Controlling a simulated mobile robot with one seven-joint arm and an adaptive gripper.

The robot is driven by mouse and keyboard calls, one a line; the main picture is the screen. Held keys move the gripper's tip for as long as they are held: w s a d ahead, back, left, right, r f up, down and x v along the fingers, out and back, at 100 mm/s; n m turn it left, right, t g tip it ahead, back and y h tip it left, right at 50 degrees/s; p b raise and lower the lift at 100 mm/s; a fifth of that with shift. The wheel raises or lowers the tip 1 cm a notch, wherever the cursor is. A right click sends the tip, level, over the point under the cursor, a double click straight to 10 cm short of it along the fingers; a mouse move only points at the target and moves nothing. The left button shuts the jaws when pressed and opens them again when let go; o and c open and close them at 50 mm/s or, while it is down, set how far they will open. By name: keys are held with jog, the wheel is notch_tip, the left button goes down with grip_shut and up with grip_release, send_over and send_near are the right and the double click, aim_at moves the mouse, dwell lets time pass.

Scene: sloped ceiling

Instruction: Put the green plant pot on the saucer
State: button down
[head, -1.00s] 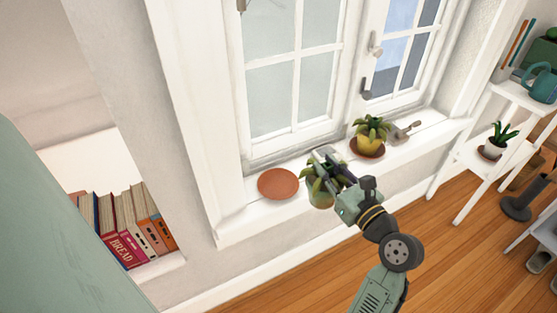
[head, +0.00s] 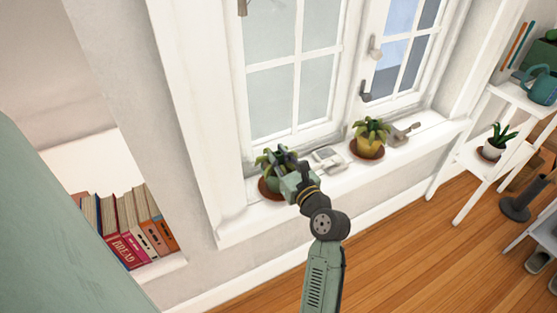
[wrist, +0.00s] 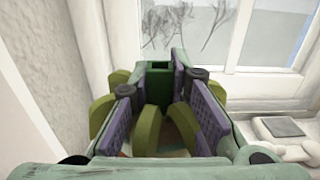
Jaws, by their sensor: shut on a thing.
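The green plant pot (head: 274,182) with its leafy plant (head: 268,160) is at the left of the window sill, over the terracotta saucer (head: 264,190). The saucer's left rim shows beside the pot; the rest is hidden. I cannot tell whether the pot touches the saucer or hangs just above it. My gripper (head: 284,158) is shut on the pot, which looks about upright. In the wrist view, green leaves (wrist: 152,117) stand between and around the purple-padded fingers of my gripper (wrist: 160,85), and the pot is mostly hidden.
A small white and grey device (head: 328,158) lies on the sill (head: 345,182) just right of my gripper. A yellow pot (head: 369,147) on its own saucer and a trowel (head: 404,133) stand farther right. The window frame is close behind; the wall juts out at left.

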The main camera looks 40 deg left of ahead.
jog(key=shift+f, duration=0.35)
jog(key=shift+f, duration=0.15)
jog(key=c, duration=1.5)
grip_release()
jog(key=shift+f, duration=0.1)
jog(key=shift+s+d, duration=0.15)
jog(key=shift+d, duration=0.25)
jog(key=b+v, duration=0.1)
jog(key=v, duration=1)
jog(key=shift+d, duration=0.15)
